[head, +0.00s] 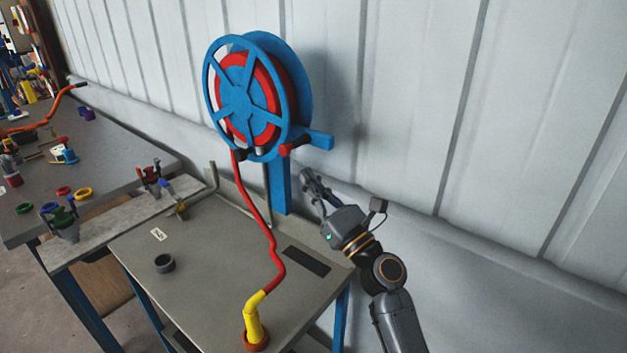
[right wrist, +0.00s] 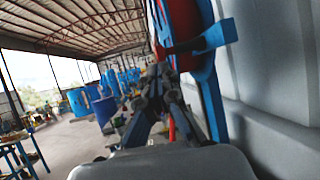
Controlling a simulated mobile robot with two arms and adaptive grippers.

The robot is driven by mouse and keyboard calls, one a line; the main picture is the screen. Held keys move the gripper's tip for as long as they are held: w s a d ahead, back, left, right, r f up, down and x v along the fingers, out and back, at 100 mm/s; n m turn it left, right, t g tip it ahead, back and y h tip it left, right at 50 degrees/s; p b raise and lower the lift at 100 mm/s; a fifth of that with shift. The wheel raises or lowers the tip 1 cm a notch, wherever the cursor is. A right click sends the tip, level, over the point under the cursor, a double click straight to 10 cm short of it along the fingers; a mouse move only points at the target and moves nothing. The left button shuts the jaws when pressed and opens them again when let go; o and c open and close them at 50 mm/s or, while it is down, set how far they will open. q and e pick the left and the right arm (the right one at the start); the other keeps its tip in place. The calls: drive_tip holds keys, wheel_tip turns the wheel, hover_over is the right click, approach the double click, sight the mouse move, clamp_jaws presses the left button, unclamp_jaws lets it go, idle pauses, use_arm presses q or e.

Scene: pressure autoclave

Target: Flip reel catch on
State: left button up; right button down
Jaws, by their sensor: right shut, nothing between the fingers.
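The blue hose reel (head: 240,92) with red hose wound on it stands on a blue post by the wall. A short red lever with a dark end (head: 292,147), which looks like the reel catch, sits at the reel's lower right, beside a blue bar (head: 318,139). My right gripper (head: 308,176) is shut and empty, a little below and right of the lever, apart from it in the head view. In the right wrist view my fingers (right wrist: 160,72) are in front of the reel (right wrist: 184,30) and hide the lever. My left gripper is not in view.
Red hose (head: 268,225) hangs from the reel to a yellow fitting (head: 254,322) on the grey table (head: 205,270). A workbench (head: 110,140) with tools is at left. The wall (head: 420,110) is close behind the reel.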

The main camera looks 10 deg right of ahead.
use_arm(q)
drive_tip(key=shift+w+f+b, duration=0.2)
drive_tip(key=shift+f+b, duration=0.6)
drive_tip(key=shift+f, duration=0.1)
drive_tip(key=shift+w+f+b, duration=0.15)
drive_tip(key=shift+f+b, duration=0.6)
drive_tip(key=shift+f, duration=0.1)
use_arm(e)
drive_tip(key=v, duration=0.9)
drive_tip(key=shift+f, duration=0.2)
drive_tip(key=shift+a, duration=0.1)
